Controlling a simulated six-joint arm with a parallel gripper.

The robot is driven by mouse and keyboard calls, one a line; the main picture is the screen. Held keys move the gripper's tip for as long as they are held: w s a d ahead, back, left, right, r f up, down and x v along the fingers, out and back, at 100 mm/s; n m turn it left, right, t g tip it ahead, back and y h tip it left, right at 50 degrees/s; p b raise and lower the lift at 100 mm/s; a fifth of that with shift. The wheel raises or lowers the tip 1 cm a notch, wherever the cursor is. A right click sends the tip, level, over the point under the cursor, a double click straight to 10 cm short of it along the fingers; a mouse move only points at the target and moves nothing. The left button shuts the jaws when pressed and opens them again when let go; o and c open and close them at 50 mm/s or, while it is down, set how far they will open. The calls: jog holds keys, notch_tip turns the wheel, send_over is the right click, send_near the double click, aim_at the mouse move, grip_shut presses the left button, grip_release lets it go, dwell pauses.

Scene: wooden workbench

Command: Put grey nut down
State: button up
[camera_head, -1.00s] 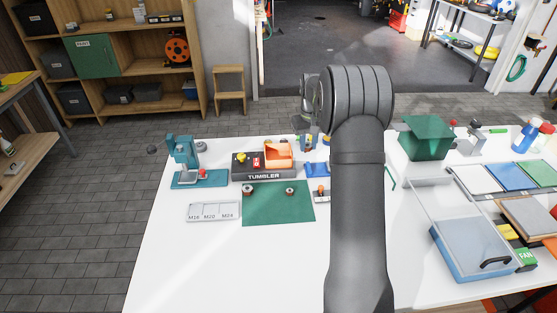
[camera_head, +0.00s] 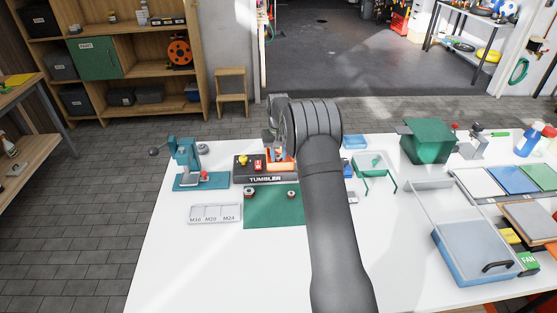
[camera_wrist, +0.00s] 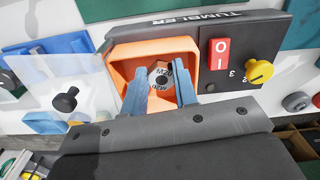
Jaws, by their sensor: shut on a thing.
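My gripper (camera_wrist: 160,88) has its two blue fingers shut on the grey nut (camera_wrist: 162,77), which has M20 lettering on its face. In the wrist view the nut shows against the open mouth of the orange tumbler drum (camera_wrist: 110,50). I cannot tell whether the nut touches the drum. In the head view my arm's end is over the drum (camera_head: 288,165), and the nut is hidden there. The tumbler base (camera_head: 262,179) stands behind the green mat (camera_head: 268,212). A flat grey tray (camera_head: 215,219) marked M16, M20 and M24 lies left of the mat.
Two small brownish pieces sit at the mat's back edge. A teal press (camera_head: 190,165) stands left of the tumbler. A green frame (camera_head: 374,168) and a green hopper (camera_head: 427,142) stand to the right. The table's front left is clear.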

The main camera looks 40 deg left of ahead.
aim_at(278, 158)
jog(key=shift+f, duration=1.15)
jog(key=shift+f, duration=0.15)
jog(key=o, duration=0.7)
notch_tip(278, 158, up, 12)
jog(key=shift+r, duration=0.15)
